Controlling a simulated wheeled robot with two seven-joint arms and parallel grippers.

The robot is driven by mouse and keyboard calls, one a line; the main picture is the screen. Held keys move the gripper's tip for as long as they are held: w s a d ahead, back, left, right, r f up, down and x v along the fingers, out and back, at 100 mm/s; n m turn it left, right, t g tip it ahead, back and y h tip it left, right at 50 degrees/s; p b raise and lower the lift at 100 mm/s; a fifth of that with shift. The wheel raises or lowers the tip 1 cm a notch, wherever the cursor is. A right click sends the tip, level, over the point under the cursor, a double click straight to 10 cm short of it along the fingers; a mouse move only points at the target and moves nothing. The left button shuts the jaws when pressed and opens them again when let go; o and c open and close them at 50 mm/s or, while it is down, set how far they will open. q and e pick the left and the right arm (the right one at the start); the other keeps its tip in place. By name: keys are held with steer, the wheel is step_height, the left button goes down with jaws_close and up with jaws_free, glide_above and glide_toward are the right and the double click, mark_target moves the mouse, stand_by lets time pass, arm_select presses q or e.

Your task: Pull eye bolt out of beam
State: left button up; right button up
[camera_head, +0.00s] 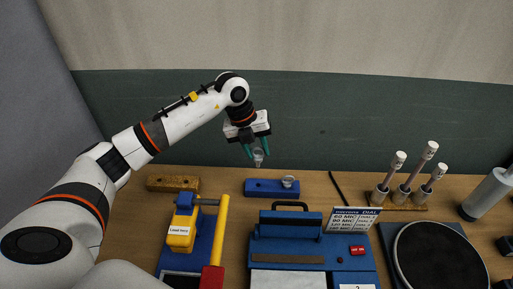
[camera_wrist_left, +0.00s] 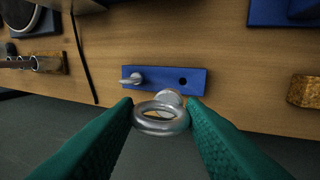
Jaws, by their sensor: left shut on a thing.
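My left gripper (camera_head: 257,151) is shut on a silver eye bolt (camera_head: 258,159), held in the air above the blue beam (camera_head: 262,188). In the left wrist view the eye bolt (camera_wrist_left: 161,118) sits with its ring between the green fingertips, clear of the beam (camera_wrist_left: 160,75). The beam lies on the table and shows an open dark hole (camera_wrist_left: 183,81). A second eye bolt (camera_head: 288,181) stands in the beam's other end; it also shows in the left wrist view (camera_wrist_left: 133,79). My right gripper is not in view.
A brown block (camera_head: 173,184) lies left of the beam. A yellow-and-blue device (camera_head: 183,228) and a blue machine (camera_head: 290,237) stand in front. Several white-capped rods (camera_head: 397,161) stand to the right. The air around the left gripper is clear.

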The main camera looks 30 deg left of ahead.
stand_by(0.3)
arm_select(q)
steer(key=shift+r+p, duration=1)
steer(key=shift+r, duration=0.5)
